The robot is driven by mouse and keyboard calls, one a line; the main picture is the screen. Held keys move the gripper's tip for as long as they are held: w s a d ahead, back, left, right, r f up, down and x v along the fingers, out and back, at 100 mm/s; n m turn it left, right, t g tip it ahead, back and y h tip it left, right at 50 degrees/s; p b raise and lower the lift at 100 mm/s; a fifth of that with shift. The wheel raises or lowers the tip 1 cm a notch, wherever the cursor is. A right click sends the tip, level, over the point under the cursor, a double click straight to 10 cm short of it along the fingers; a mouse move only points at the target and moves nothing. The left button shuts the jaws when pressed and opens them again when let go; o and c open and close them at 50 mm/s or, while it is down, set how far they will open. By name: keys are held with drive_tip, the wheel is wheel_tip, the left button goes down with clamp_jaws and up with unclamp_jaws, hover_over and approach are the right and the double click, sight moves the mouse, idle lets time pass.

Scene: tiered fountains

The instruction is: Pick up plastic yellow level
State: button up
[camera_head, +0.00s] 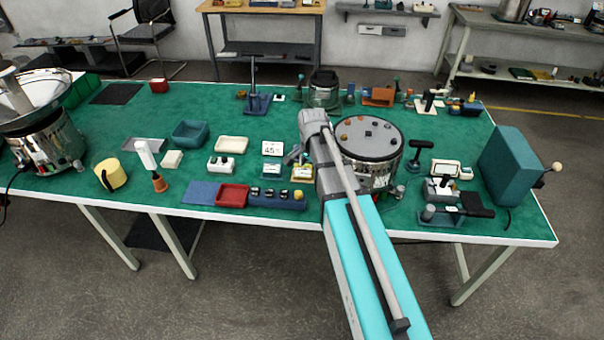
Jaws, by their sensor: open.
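My arm reaches over the green table from the front. My gripper (293,157) is small and grey in this view and hangs left of the arm, over the middle of the table. It is open. Just below it in the picture is a small yellowish piece (302,172) on a pale pad; it may be the yellow level, but it is too small to tell. I cannot tell whether the gripper touches it. A yellow cylinder-like piece (111,174) with a dark handle stands at the left front, well away from my gripper.
A red tray (232,195) and a blue rack (277,199) lie at the front edge. A round metal drum (370,138) stands right of the arm.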

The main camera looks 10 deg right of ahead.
sight(303, 167)
drive_tip(key=w+m, duration=1)
drive_tip(key=w, duration=0.3)
drive_tip(key=shift+d+f, duration=0.15)
drive_tip(key=shift+d, duration=0.15)
drive_tip(key=shift+w+f+b, duration=0.1)
drive_tip(key=shift+f+b, duration=0.1)
drive_tip(key=shift+b, duration=0.1)
wheel_tip(303, 167, down, 8)
drive_tip(key=b, duration=0.8)
drive_tip(key=shift+f, duration=0.15)
drive_tip(key=shift+f+b, duration=0.15)
drive_tip(key=shift+b, duration=0.2)
drive_tip(key=shift+w+a+f+b, duration=0.15)
drive_tip(key=shift+f+b, duration=2.3)
